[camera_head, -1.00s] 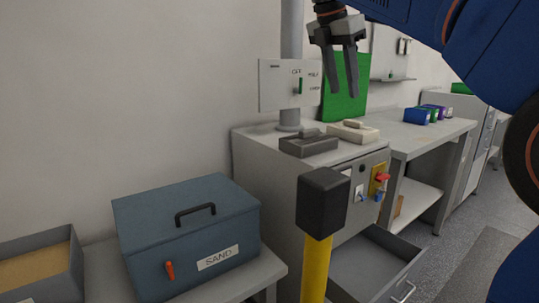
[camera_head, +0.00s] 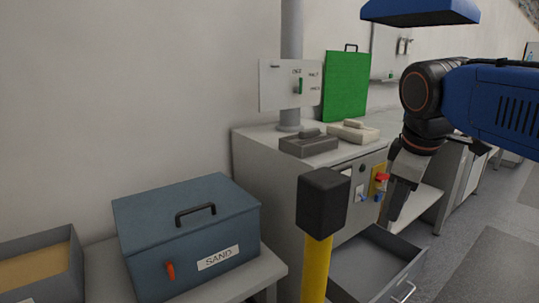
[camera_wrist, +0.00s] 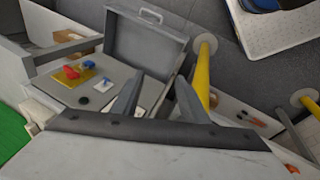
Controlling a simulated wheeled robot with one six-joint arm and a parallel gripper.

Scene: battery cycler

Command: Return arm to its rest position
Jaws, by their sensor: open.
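My gripper (camera_head: 397,203) hangs at the right in the head view, pointing down in front of the grey cabinet (camera_head: 262,190), above the right side of its open drawer (camera_head: 374,262). In the wrist view my gripper (camera_wrist: 158,97) shows its two fingers apart with nothing held between them. The cabinet front with a red knob and a yellow plate (camera_wrist: 84,77) lies beyond the fingers in that view, along with the open drawer (camera_wrist: 142,45). My blue arm reaches in from the right of the head view.
A yellow post with a black cap (camera_head: 322,200) stands in front of the cabinet. A blue-grey sand box (camera_head: 190,232) sits on a low table at the left. Grey floor at the right is clear.

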